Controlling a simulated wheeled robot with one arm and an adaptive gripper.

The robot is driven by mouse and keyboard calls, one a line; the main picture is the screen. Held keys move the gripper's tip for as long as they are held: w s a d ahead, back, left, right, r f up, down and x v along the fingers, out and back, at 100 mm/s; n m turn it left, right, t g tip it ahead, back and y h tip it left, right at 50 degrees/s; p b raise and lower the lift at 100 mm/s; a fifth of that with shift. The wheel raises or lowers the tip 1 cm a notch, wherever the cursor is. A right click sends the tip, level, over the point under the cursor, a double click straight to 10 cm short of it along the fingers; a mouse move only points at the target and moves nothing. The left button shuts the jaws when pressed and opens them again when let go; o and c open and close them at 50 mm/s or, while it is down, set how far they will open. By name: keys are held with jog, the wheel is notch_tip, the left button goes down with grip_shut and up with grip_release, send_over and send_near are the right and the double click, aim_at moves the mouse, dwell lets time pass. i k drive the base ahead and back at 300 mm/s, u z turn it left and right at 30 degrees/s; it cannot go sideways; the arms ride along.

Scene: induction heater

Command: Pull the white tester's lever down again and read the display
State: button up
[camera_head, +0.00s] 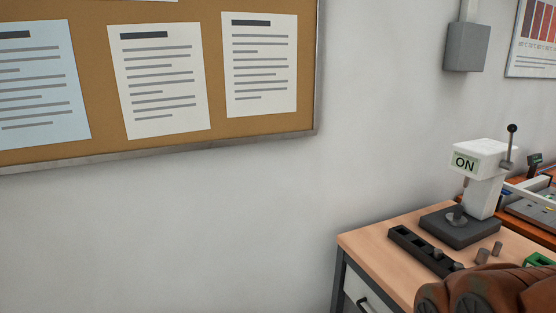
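The white tester (485,190) stands on a dark grey base (460,226) on the wooden bench at the right. Its display (464,162) faces left and forward and reads "ON". The lever (508,146) is at the tester's right side, a thin grey rod pointing up with a black ball knob (512,128) on top. A small round grey piece sits on the base under the tester's head. My gripper is not in view, so nothing shows touching the lever.
The bench (375,241) has a black slotted rack (420,250) and several small grey cylinders (497,248). A brown rounded object (490,290) fills the lower right corner. A green item (538,260) is beside it. A cork board (215,60) with papers hangs on the left wall.

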aim_at(507, 165)
jog(key=u, duration=0.2)
jog(key=k, duration=0.4)
jog(key=z, duration=0.95)
